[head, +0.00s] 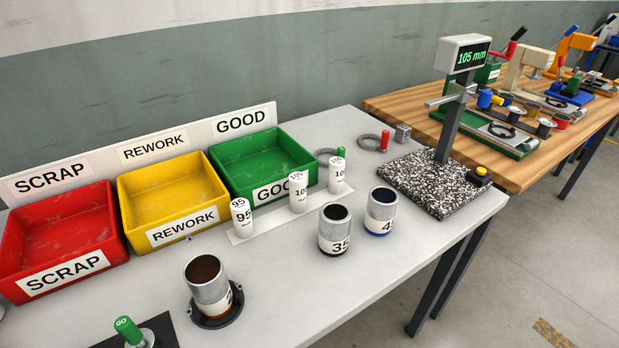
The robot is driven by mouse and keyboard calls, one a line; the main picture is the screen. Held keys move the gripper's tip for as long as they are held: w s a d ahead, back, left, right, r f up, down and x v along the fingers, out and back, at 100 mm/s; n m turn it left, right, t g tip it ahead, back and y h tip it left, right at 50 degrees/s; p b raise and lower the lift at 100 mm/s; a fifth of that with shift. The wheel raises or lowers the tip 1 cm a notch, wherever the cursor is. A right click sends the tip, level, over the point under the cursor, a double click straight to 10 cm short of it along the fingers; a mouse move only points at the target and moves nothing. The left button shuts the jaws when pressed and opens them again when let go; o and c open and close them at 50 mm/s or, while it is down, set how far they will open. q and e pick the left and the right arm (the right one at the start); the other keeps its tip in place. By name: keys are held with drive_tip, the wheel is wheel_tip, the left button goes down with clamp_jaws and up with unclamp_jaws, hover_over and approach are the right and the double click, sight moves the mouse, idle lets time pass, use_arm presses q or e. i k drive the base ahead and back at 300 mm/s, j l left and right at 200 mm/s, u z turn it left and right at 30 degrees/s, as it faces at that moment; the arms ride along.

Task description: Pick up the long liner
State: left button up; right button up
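Three metal sleeves that look like liners stand upright on the grey table (290,290). One sleeve (208,284), brown inside and with a partly turned label, stands in a black round base at the front left. Neither of my grippers is in view.
White cylinders marked 95 (241,216), 100 (298,192) and 105 (337,175) stand behind the sleeves. Red (98,261), yellow (128,212) and green (225,172) bins line the back. A gauge stand (447,150) reading 105 mm stands right; a green GO plug (127,329) is front left.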

sight(297, 180)
drive_tip(key=i+l+u, duration=0.1)
drive_tip(key=l+u, duration=1.25)
drive_tip(key=k+l+u, duration=0.1)
drive_tip(key=l+u, duration=0.3)
drive_tip(key=k+l+u, duration=0.15)
drive_tip(key=u, duration=0.3)
drive_tip(key=k+l+u, duration=0.2)
drive_tip(key=l+u, duration=0.25)
